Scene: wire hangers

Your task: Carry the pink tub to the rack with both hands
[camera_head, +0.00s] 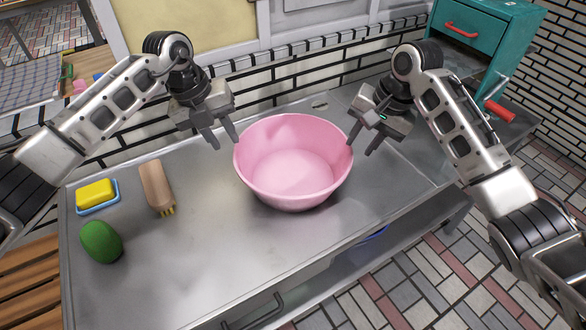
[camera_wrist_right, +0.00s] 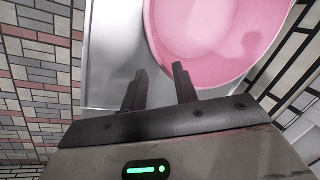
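The pink tub (camera_head: 293,162) stands upright and empty on the metal counter. It also shows in the right wrist view (camera_wrist_right: 215,40), ahead of the fingers. My left gripper (camera_head: 224,140) is open at the tub's left side, with its fingers pointing down near the rim. My right gripper (camera_head: 363,144) is open at the tub's right side, its fingers near the rim; it also shows in the right wrist view (camera_wrist_right: 158,85) with nothing between the fingers. I cannot tell whether any finger touches the tub. I cannot make out the rack for certain.
On the counter (camera_head: 200,270) at left are a yellow sponge (camera_head: 95,193) on a blue dish, a brown brush (camera_head: 157,187) and a green oval object (camera_head: 101,241). A teal drawer cabinet (camera_head: 478,40) stands at the back right. The counter's front middle is clear.

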